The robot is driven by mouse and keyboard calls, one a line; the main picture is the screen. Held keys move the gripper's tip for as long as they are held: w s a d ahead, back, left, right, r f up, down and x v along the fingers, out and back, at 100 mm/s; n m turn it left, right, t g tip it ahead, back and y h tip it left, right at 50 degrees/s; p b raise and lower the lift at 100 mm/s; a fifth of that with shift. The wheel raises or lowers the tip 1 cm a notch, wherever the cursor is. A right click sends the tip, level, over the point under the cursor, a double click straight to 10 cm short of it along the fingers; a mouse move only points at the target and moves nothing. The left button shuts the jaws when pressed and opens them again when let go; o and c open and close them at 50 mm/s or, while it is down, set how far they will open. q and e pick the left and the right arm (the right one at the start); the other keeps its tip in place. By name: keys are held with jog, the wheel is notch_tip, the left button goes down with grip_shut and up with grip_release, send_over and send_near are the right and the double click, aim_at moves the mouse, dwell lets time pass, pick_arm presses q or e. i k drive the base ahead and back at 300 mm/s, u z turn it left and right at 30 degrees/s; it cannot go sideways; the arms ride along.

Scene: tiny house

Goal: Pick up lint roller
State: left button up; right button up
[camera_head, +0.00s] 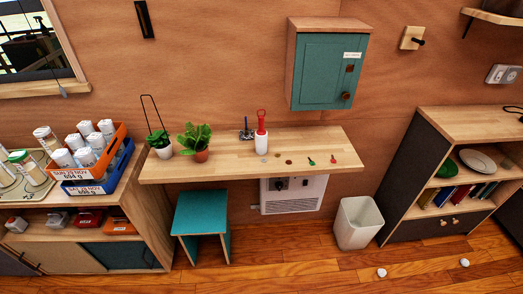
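What looks like the lint roller (261,142) stands upright on the wooden wall shelf (330,147), with its white cylinder at the bottom and its red handle with a loop at the top. It is near the middle of the shelf, towards the back. Neither of my grippers is in view.
Two potted plants (196,140) stand left of the roller, and small red and green items (311,161) lie to its right. A teal stool (201,213) and a white bin (357,223) stand below. Small white objects (381,272) lie on the floor. A teal cabinet (327,72) hangs above.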

aim_at(260, 135)
jog(key=k, duration=1.05)
jog(key=u, duration=0.6)
jog(key=i, duration=0.55)
jog(key=u, duration=1)
jog(key=i, duration=0.9)
jog(key=z, duration=0.55)
jog(key=i, duration=0.9)
jog(key=z, duration=0.85)
